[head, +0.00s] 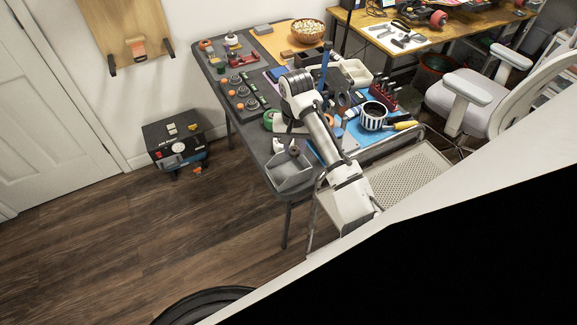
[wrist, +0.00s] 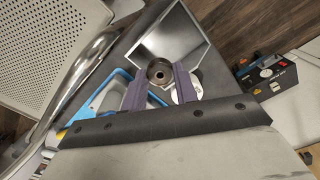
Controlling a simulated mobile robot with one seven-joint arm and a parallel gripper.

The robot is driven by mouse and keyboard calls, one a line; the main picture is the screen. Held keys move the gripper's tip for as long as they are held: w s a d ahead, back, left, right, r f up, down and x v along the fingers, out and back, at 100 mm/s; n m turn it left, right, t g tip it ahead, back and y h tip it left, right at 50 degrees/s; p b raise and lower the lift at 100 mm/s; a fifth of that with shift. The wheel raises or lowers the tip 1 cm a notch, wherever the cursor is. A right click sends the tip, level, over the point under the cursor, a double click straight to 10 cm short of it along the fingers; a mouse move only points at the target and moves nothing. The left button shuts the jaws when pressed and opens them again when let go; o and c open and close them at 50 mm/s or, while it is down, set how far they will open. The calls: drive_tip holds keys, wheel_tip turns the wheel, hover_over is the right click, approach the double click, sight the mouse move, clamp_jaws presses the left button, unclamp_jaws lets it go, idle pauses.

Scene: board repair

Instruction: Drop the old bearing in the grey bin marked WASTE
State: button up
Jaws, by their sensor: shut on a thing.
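The old bearing (wrist: 160,73), a dark metal ring with a hole, is between the two purple fingers of my gripper (wrist: 160,86) in the wrist view. The gripper is shut on it. The grey bin (wrist: 192,52) lies just beyond the bearing in that view, open and with bare inner walls showing. The bearing overlaps the bin's near edge in the picture; its height above it is hard to tell. In the head view the grey bin (head: 291,180) sits at the near corner of the dark table. I cannot read its marking.
The dark table (head: 268,150) holds several parts, a green tape roll (head: 270,120) and a striped cup (head: 374,116). A perforated metal seat (head: 405,175) stands right of the bin. A black device (head: 178,142) is on the floor at left, with open floor around it.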

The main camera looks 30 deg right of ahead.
drive_tip(key=shift+f+b, duration=0.75)
drive_tip(key=shift+f, duration=1.25)
drive_tip(key=o, duration=1)
wheel_tip(320, 180, up, 14)
drive_tip(key=shift+f, duration=0.1)
